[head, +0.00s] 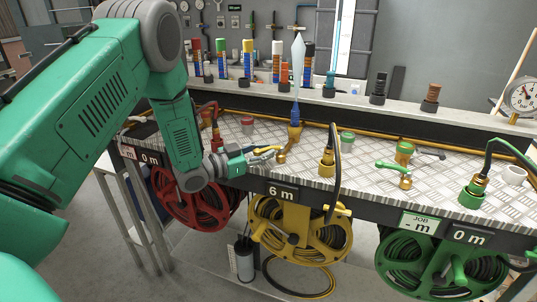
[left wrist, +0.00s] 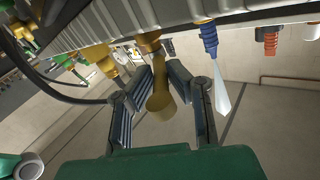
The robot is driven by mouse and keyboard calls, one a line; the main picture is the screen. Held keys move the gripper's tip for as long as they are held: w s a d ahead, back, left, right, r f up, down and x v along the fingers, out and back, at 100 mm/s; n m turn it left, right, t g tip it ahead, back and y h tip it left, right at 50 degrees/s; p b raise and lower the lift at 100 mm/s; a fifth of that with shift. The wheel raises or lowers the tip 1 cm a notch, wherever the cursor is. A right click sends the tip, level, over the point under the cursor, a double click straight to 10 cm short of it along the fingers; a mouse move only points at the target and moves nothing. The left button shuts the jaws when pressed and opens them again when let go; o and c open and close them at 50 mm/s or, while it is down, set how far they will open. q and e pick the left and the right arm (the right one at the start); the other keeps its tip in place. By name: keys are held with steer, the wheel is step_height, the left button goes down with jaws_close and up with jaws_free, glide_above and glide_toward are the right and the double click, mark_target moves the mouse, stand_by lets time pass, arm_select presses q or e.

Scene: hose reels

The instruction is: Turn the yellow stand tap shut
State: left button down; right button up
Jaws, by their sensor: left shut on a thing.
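My right gripper is not in view.
A yellow hose reel (head: 290,240) hangs below the bench front, with a red reel (head: 195,200) to its left and a green reel (head: 430,262) to its right. A yellow hose fitting (head: 327,163) and a green-handled tap (head: 404,180) stand right of the yellow tap.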

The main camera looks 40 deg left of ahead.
arm_select(q)
steer(key=shift+w+a+r+m+g+h, duration=0.3)
steer(key=shift+a+r+m+h, duration=0.1)
steer(key=shift+m+h, duration=0.25)
steer(key=shift+h, duration=0.35)
steer(key=c, duration=1.6)
jaws_free()
steer(key=shift+s, duration=0.1)
steer(key=shift+o, duration=0.2)
steer(key=shift+s+g, duration=0.15)
steer(key=shift+g, duration=0.15)
steer(key=shift+f, duration=0.15)
steer(key=shift+a+f, duration=0.1)
steer(key=v, duration=1.2)
